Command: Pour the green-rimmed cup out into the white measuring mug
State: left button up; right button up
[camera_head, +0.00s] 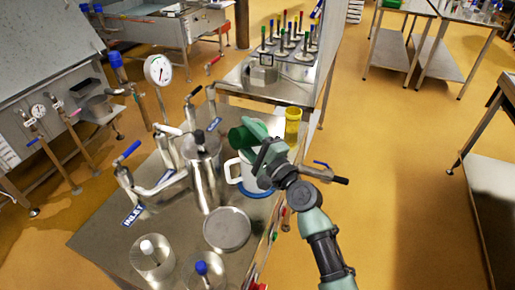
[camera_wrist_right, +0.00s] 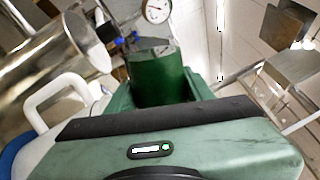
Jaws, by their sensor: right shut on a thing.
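The green cup (camera_head: 240,139) is held by my right gripper (camera_head: 256,134), above the white measuring mug (camera_head: 247,184). The cup looks tilted towards the left in the head view. In the right wrist view the cup (camera_wrist_right: 158,82) stands between the jaws, and my gripper (camera_wrist_right: 160,90) is shut on it. The mug stands on the metal table with its handle to the left and blue at its base. Its mouth is partly hidden by my gripper and the cup. Part of the mug (camera_wrist_right: 62,95) shows at the left of the wrist view. My left gripper is not in view.
A tall steel vessel (camera_head: 204,178) stands just left of the mug, with a pressure gauge (camera_head: 158,70) behind. A round metal lid (camera_head: 227,229) lies in front. A yellow cup (camera_head: 292,121) stands behind right. Open floor (camera_head: 400,170) lies to the right.

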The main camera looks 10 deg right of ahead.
jog(key=shift+w+d+r+m+p, duration=0.1)
jog(key=shift+d+r+m+p, duration=0.05)
jog(key=shift+m+p, duration=0.35)
jog(key=shift+w+d+r+m+p, duration=0.1)
jog(key=shift+d+m+p, duration=0.05)
jog(key=shift+m+p, duration=0.3)
jog(key=shift+w+d+r+m+h+p, duration=0.15)
jog(key=shift+d+m+h+p, duration=0.2)
jog(key=shift+m+p, duration=0.6)
jog(key=shift+w+d+r+m+h+p, duration=0.15)
jog(key=shift+d+m+p, duration=0.25)
jog(key=shift+m+p, duration=0.5)
dwell(0.5)
dwell(0.9)
